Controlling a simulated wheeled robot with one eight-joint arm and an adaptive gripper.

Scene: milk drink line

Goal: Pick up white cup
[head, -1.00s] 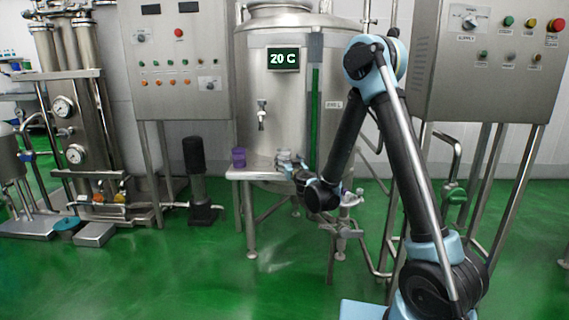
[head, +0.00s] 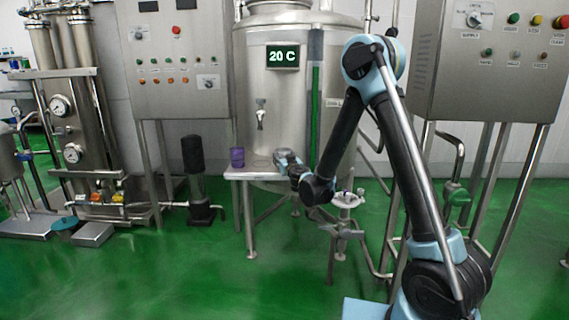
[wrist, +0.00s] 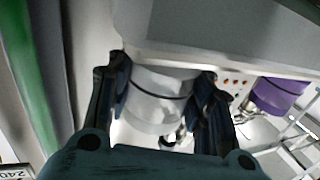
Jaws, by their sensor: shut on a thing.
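The white cup (wrist: 160,95) sits between the two dark fingers in the wrist view, with a dark band across it. My gripper (wrist: 163,78) is shut on its sides. In the head view my gripper (head: 285,158) is over the right part of the small steel stand (head: 241,175), in front of the tank. The cup cannot be made out clearly there behind the gripper. Whether its base touches the stand cannot be told.
A purple cup (head: 237,158) stands on the stand left of my gripper; it also shows in the wrist view (wrist: 280,95). The steel tank (head: 285,90) with a tap (head: 261,115) rises behind. A steel valve fitting (head: 345,203) is right of the stand.

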